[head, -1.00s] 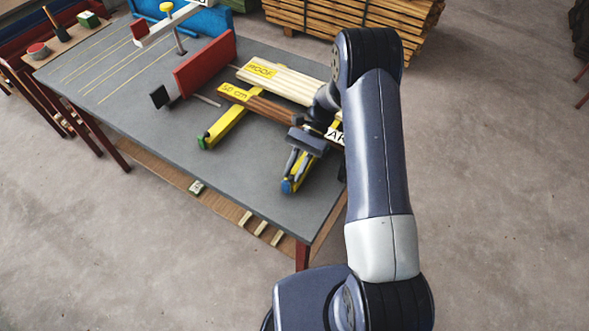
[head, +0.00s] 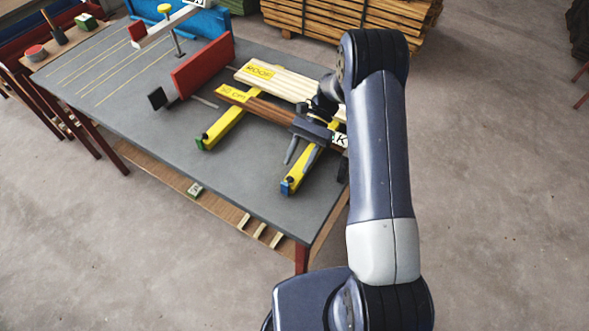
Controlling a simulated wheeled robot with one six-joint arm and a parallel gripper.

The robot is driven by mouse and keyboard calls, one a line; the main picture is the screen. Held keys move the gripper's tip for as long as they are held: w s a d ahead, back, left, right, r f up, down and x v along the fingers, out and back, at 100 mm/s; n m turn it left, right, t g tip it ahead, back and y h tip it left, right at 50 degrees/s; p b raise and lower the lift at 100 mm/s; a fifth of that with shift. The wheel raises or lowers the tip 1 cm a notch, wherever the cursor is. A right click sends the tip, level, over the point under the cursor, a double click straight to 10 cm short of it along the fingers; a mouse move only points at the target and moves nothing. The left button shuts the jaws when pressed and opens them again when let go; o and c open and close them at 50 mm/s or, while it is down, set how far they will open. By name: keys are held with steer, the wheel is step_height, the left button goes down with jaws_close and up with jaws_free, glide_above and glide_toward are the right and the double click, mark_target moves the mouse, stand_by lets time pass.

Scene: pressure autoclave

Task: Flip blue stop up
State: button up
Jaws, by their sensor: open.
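The blue stop (head: 287,186) is a small blue piece at the near end of the right yellow bar (head: 297,175). It looks like a flat plate across the bar's end, but it is too small to tell its tilt for sure. My gripper (head: 295,166) is open and empty, above and just behind the stop. A green stop (head: 200,143) sits at the near end of the left yellow bar (head: 222,128).
Brown boards (head: 262,107) and pale boards (head: 281,81) lie across the yellow bars behind my gripper. A red plate (head: 203,65) stands on the grey table (head: 140,120) to the left. The table front, left of the blue stop, is clear.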

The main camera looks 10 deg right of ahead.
mark_target(294, 177)
steer(key=b+v, duration=0.1)
steer(key=v, duration=0.6)
steer(key=shift+w+d, duration=0.15)
stand_by(0.3)
steer(key=p+x, duration=0.2)
steer(key=x, duration=0.8)
steer(key=shift+s+a, duration=0.25)
steer(key=shift+s, duration=0.1)
